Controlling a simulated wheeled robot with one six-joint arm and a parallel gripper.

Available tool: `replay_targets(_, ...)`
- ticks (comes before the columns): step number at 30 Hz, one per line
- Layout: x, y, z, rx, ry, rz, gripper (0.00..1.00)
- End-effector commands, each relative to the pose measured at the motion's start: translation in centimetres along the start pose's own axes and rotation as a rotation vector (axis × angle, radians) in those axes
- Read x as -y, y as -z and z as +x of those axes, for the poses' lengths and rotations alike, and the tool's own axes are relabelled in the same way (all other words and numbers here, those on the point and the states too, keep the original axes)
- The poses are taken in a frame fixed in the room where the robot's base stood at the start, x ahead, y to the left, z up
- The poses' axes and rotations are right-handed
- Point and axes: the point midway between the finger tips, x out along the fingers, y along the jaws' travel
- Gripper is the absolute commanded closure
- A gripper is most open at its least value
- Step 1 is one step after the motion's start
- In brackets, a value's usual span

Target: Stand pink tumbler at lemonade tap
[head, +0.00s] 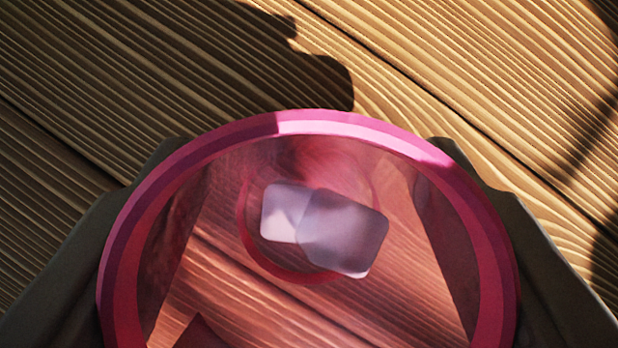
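The pink tumbler (480,240) fills the lower middle of the head view, seen from above through its open mouth. It is see-through, and two pale ice cubes (325,230) lie at its bottom. My gripper (305,225) has one dark finger on each side of the tumbler, left and right, both against its wall. It is shut on the tumbler. The near part of the rim is cut off by the bottom edge of the picture. I cannot tell whether the tumbler's base touches the table. The lemonade tap is not in view.
The wooden table (430,60) with its slanting plank seams lies beneath and beyond the tumbler. A dark shadow falls across the upper left, and more shadow shows at the right edge. The visible boards hold no other objects.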

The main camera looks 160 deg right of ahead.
Motion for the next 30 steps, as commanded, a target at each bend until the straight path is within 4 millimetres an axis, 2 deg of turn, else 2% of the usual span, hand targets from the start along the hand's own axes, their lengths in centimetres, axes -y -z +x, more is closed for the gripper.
replay_targets(3, 0.0, -0.4, 0.6, -0.002, -0.001, -0.001, 0.64)
replay_targets(13, 0.0, -0.5, 0.8, -0.001, -0.001, -0.001, 0.64)
replay_targets(14, 0.0, -0.6, 0.8, -0.001, -0.001, -0.001, 0.38)
replay_targets(17, 0.0, -0.5, 0.8, -0.001, -0.001, -0.001, 0.2)
replay_targets(26, 0.0, -0.5, 0.7, -0.001, -0.001, -0.001, 0.2)
replay_targets(30, 0.0, -0.3, -0.3, -0.003, -0.001, -0.001, 0.2)
